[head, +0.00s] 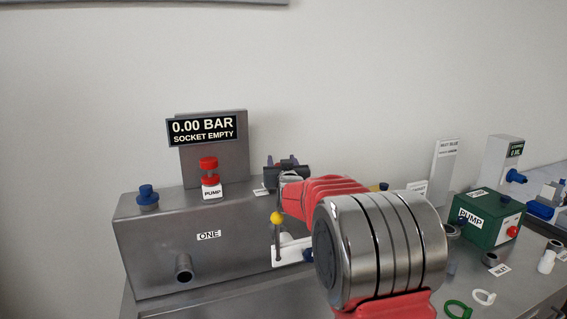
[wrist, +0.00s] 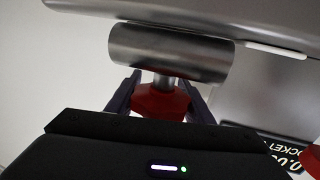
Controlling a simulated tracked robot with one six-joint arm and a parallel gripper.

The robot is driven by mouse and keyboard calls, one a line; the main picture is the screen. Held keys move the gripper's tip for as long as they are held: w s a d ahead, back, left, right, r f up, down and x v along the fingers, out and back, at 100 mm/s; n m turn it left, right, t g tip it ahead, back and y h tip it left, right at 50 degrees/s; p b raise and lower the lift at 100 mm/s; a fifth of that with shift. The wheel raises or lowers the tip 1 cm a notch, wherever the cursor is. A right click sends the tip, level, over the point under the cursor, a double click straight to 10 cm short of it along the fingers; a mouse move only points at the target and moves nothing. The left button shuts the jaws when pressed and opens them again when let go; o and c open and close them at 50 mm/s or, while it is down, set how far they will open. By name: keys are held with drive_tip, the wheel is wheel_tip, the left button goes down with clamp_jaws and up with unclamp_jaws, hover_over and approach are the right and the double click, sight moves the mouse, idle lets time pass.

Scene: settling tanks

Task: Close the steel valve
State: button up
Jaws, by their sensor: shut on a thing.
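In the wrist view, a steel cylinder (wrist: 170,52) has a short stem and a red handle (wrist: 160,101) on it; I take these for the steel valve. My gripper (wrist: 162,92) has one dark finger on each side of the red handle and is shut on it. In the head view, my gripper (head: 284,166) is at the right end of the steel tank marked ONE (head: 190,240). The valve is hidden there behind my gripper and arm. How far the handle is turned cannot be told.
A display (head: 205,130) reads 0.00 BAR, SOCKET EMPTY. A red PUMP button (head: 209,165) and a blue knob (head: 147,196) stand on the tank. A yellow-tipped lever (head: 277,218) is close below my arm. A green pump box (head: 488,220) and loose rings are at the right.

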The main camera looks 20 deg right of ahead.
drive_tip(key=shift+r, duration=0.2)
drive_tip(key=o, duration=1)
drive_tip(key=shift+f, duration=0.1)
drive_tip(key=shift+o, duration=0.2)
drive_tip(key=shift+f, duration=0.1)
drive_tip(key=v, duration=1.3)
drive_tip(key=shift+s, duration=0.4)
drive_tip(key=shift+a+f, duration=0.1)
